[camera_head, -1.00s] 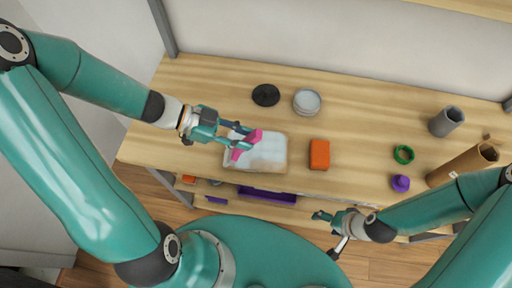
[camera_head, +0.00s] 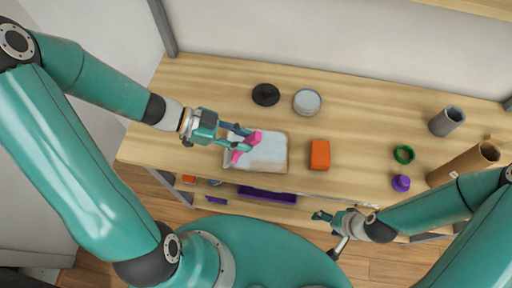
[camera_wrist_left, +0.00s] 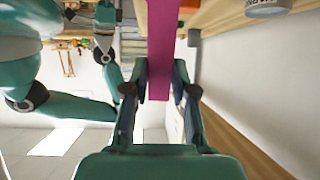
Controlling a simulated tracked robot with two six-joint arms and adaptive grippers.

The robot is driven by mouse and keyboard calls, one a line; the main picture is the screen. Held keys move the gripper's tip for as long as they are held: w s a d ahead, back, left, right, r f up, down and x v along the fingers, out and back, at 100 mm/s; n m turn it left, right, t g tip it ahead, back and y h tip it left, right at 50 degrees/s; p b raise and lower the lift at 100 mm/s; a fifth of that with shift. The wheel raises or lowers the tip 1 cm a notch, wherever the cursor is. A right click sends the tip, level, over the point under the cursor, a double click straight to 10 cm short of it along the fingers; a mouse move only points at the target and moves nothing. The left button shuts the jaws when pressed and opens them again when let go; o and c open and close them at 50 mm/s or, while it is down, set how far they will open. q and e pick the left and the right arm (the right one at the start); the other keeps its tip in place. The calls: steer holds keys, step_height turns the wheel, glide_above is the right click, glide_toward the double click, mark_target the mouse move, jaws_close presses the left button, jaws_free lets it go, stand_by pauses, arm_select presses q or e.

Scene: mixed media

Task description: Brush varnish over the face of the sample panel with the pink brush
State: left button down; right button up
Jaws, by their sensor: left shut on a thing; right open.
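The sample panel (camera_head: 268,153) lies flat on the wooden bench, with a pale whitish face and a thin wooden edge. My left gripper (camera_head: 243,143) is shut on the pink brush (camera_head: 254,138), over the panel's left part. In the left wrist view the brush's pink handle (camera_wrist_left: 162,50) stands between the two fingers of that gripper (camera_wrist_left: 160,85). The brush's bristles are hidden, and I cannot tell whether they touch the panel. My right gripper (camera_head: 326,217) is open and empty, off the bench's front edge.
A round tin (camera_head: 307,102) and a black lid (camera_head: 265,94) stand behind the panel. An orange block (camera_head: 320,154) is right of it. Farther right are a green ring (camera_head: 404,154), a purple object (camera_head: 400,183), a grey cup (camera_head: 446,121) and a brown tube (camera_head: 464,165).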

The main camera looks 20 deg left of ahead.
arm_select(q)
steer(key=shift+f, duration=0.35)
stand_by(0.8)
steer(key=w+d, duration=0.2)
steer(key=d, duration=0.4)
steer(key=shift+d, duration=0.2)
stand_by(0.5)
stand_by(0.5)
stand_by(0.6)
steer(key=w+d, duration=0.2)
steer(key=d, duration=0.4)
steer(key=shift+w+d+b, duration=0.15)
steer(key=shift+b, duration=0.25)
